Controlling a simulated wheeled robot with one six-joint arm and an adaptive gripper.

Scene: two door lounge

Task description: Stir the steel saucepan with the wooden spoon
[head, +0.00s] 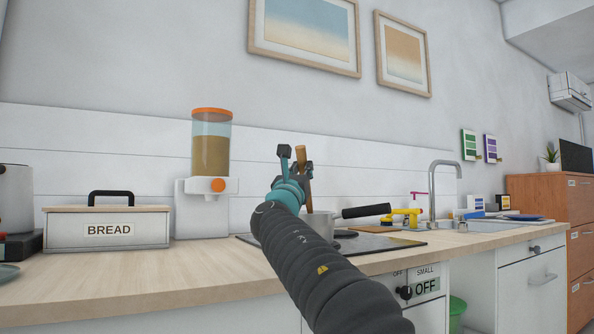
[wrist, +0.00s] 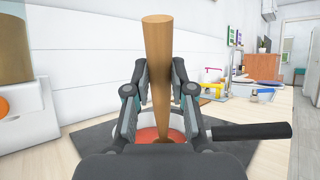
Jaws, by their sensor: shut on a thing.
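The wooden spoon (wrist: 158,62) stands upright in the wrist view, its handle between the fingers of my gripper (wrist: 160,92). My gripper is shut on it. The top of the spoon handle (head: 300,153) also shows above my gripper (head: 307,172) in the head view. The steel saucepan (head: 320,223) sits on the dark hob behind my arm, with its black handle pointing right. In the wrist view the saucepan (wrist: 197,126) holds something orange-red, and the spoon's lower end reaches down over it. The spoon's tip is hidden, so I cannot tell whether it touches the contents.
The dark hob (head: 385,243) lies on the wooden counter (head: 150,275). A food dispenser (head: 208,170) and a bread box (head: 107,229) stand to the left. A yellow-and-black object (head: 406,216), a tap (head: 433,190) and a sink are to the right.

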